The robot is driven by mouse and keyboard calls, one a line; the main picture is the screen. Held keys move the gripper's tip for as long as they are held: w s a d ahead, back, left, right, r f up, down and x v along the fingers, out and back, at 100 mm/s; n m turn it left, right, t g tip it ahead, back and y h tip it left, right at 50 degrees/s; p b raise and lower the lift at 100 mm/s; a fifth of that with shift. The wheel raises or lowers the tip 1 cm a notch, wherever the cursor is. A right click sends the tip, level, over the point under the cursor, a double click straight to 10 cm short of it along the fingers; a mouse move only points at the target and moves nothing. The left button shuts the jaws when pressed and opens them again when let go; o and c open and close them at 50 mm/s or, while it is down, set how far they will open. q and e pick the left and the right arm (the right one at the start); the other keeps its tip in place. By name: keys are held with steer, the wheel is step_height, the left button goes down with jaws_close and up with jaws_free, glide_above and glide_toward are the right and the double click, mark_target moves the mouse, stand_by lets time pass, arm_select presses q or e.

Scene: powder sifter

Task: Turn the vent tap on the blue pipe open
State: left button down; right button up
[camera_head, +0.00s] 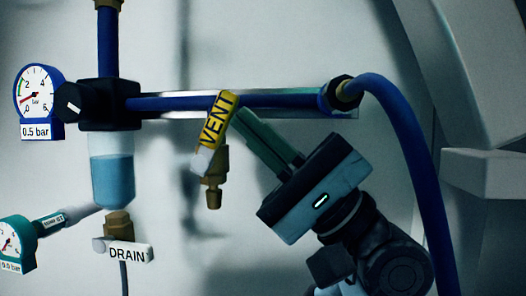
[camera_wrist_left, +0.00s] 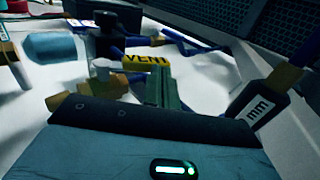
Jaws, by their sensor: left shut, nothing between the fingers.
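The vent tap has a yellow handle (camera_head: 217,121) marked VENT, tilted diagonally, top toward the right. Its brass body (camera_head: 213,180) hangs below the blue pipe (camera_head: 175,103). My left gripper (camera_head: 243,115) is shut and empty, its fingertips just right of the handle's upper part. Whether they touch it I cannot tell. In the left wrist view, the yellow handle (camera_wrist_left: 147,62) lies just beyond the shut fingertips (camera_wrist_left: 159,72). My right gripper is not in view.
A black regulator (camera_head: 108,104) with a 0.5 bar gauge (camera_head: 39,92) and blue bowl (camera_head: 112,178) stands left. A DRAIN tag (camera_head: 128,253) and teal gauge (camera_head: 14,243) are lower left. A blue hose (camera_head: 405,135) curves down on the right, close to my arm.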

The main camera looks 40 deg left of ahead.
mark_target(235, 110)
arm_select(q)
steer(key=shift+x, duration=1.55)
steer(key=b+v, duration=0.2)
steer(key=v, duration=0.5)
steer(key=shift+w+d+f, duration=0.15)
steer(key=shift+d+f, duration=0.05)
